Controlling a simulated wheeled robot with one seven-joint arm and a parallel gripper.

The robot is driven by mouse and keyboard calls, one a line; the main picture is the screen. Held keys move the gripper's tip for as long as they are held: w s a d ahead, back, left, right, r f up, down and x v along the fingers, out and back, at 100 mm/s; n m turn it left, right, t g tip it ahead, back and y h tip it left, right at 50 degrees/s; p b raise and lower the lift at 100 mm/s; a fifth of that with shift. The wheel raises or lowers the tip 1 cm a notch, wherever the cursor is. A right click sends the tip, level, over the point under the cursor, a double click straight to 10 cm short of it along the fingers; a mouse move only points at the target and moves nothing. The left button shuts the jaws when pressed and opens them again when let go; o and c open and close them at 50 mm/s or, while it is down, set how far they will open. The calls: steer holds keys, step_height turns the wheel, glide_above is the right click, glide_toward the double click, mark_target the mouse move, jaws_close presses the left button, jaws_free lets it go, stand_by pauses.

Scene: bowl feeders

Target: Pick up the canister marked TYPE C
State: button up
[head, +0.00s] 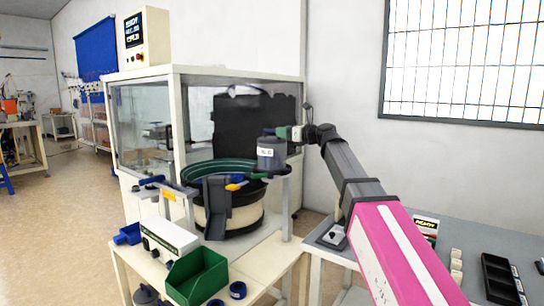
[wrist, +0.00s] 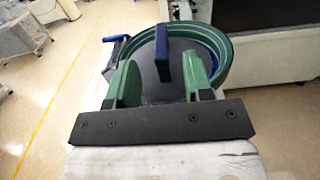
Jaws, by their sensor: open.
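A grey canister (head: 271,155) with a white label stands beside the green-rimmed bowl; its lettering is too small to read. In the wrist view, a dark grey round top (wrist: 150,70), apparently its lid, carries an upright blue bar like a handle. My gripper (head: 280,132) is level with the top of the canister, reaching in from the right. In the wrist view, the green fingers of my gripper (wrist: 159,70) are apart, with the blue bar between them. I cannot tell whether either finger touches it.
The bowl feeder (head: 232,205) stands just left of the canister, in front of a glazed enclosure (head: 146,120). A green bin (head: 197,277) and a white control box (head: 168,240) are on the bench in front. A side table (head: 460,236) with small parts is at right.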

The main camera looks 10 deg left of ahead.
steer(key=x, duration=0.5)
steer(key=shift+w+d, duration=0.1)
jaws_close()
stand_by(1.2)
